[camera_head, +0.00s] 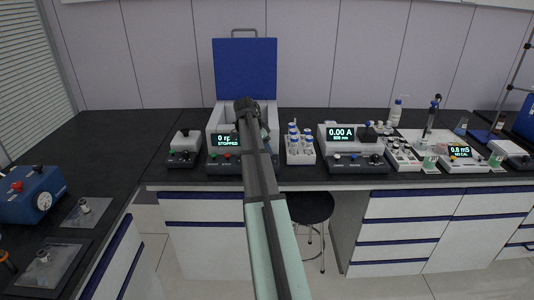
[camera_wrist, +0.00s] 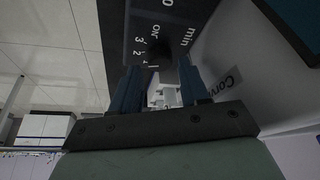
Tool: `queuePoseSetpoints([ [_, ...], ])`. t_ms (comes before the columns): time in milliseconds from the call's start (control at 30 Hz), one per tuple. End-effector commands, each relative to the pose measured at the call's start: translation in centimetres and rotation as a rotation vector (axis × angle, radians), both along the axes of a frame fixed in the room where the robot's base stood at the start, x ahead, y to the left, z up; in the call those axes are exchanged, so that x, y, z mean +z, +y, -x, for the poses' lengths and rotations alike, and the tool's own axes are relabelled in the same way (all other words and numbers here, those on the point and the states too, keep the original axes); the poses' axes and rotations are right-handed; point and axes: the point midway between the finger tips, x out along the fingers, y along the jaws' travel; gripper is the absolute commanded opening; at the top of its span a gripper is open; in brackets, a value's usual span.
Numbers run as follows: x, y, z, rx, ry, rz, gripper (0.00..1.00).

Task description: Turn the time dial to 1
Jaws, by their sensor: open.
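The time dial (camera_wrist: 158,48) is a small dark knob on a dark panel (camera_wrist: 150,20) in the wrist view. Which digit the dial points at is too dark to tell. My gripper (camera_wrist: 159,72) is open, its two blue fingers either side of the space just below the dial in the picture. I cannot tell whether they touch it. In the head view my arm covers part of the centrifuge (camera_head: 213,122), whose display reads "STOPPED"; the dial is hidden there.
The centrifuge's blue lid (camera_head: 245,68) stands open behind my arm. A white rack of vials (camera_head: 300,155) is close on the right, and a small grey device (camera_head: 184,145) on the left. A photometer (camera_head: 341,133) stands farther right. A stool (camera_head: 312,206) is under the bench.

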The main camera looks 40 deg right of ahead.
Motion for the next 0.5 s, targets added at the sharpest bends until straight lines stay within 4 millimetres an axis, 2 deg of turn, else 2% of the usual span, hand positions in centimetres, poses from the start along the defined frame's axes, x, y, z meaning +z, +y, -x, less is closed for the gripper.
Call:
queuePoseSetpoints([
  [200, -1.9, -0.7, 0.3, 0.0, 0.0, 0.0, 0.45],
  [500, -2.4, -0.9, 0.3, 0.0, -0.001, 0.0, 0.45],
])
